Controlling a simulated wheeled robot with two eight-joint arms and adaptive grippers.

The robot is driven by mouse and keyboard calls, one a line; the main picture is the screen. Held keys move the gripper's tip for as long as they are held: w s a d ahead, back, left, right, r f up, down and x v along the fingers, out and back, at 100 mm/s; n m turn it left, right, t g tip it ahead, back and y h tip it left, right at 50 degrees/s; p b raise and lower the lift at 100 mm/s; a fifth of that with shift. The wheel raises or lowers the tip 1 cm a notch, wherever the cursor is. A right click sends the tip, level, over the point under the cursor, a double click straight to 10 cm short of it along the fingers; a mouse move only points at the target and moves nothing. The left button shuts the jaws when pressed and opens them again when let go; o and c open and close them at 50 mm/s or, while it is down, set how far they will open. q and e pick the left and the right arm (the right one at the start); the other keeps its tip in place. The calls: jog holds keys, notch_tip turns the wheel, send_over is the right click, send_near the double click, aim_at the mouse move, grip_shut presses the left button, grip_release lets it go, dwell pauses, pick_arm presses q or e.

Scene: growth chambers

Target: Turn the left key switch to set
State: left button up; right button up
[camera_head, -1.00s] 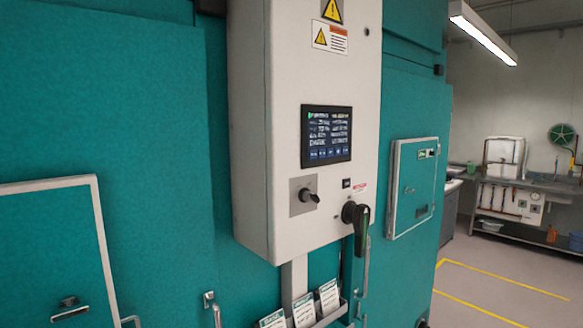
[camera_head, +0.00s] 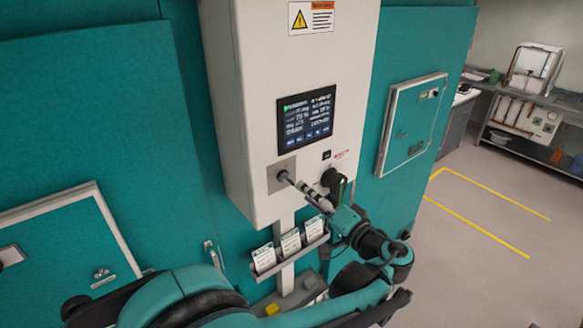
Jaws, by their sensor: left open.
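The key switch sits on a square metal plate (camera_head: 278,166) low on the front of the light grey control cabinet (camera_head: 232,120), below its screen. My left arm comes in from the lower left, bends at the right and reaches back up to the switch. My left gripper (camera_head: 297,185) is open, with its fingertips right at the black key switch (camera_head: 283,176). The fingers partly cover the switch, so its setting is unclear. I cannot tell whether they touch it. My right gripper is not in view.
A black rotary handle (camera_head: 333,179) sticks out just right of my left gripper. A rack of cards (camera_head: 290,251) hangs below the cabinet. A teal door panel (camera_head: 412,122) is to the right. Open floor with yellow lines (camera_head: 475,228) lies farther right.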

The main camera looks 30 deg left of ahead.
aim_at(291, 182)
pick_arm(q)
jog(key=p+x, duration=0.1)
jog(key=x, duration=0.6)
jog(key=shift+a, duration=0.3)
jog(key=shift+c, duration=0.3)
grip_shut()
